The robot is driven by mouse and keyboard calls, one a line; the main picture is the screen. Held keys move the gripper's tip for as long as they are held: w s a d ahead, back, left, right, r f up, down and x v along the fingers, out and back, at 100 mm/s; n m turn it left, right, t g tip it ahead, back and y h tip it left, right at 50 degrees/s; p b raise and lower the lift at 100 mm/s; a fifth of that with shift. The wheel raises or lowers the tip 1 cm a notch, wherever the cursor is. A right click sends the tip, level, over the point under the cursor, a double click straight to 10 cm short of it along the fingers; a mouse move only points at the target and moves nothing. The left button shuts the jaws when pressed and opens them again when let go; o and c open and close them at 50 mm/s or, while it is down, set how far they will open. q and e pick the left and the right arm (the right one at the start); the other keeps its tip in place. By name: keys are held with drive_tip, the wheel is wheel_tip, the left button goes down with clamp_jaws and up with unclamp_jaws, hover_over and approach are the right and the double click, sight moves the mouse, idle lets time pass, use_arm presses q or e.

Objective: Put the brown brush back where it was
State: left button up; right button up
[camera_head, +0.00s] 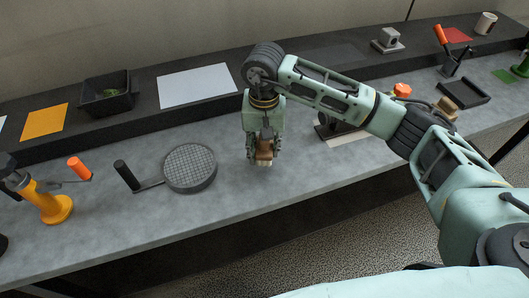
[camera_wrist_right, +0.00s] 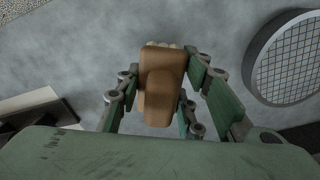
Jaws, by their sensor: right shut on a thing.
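The brown brush (camera_head: 264,149) is in my right gripper (camera_head: 262,142), which points down over the grey bench (camera_head: 225,212). Pale bristles show at the brush's lower end. In the right wrist view the brush (camera_wrist_right: 160,88) lies between the green fingers of the right gripper (camera_wrist_right: 165,95), with the grey bench top beyond. I cannot tell whether the bristles touch the bench. My left gripper is not in view.
A round mesh sieve (camera_head: 190,167) lies left of the brush. A pale mat (camera_head: 345,139) with a dark device is at the right, partly behind my arm. A yellow stand (camera_head: 50,205) is at the far left. The bench front below the brush is clear.

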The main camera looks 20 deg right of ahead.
sight(264, 156)
wheel_tip(264, 156, down, 3)
drive_tip(key=shift+s+f+p, duration=0.1)
drive_tip(key=shift+f+p, duration=0.1)
drive_tip(key=shift+p, duration=0.45)
drive_tip(key=shift+f, duration=0.2)
drive_tip(key=shift+f+b, duration=0.2)
drive_tip(key=shift+b, duration=0.1)
drive_tip(key=o, duration=1.2)
drive_tip(key=shift+o, duration=0.2)
drive_tip(key=shift+r, duration=0.15)
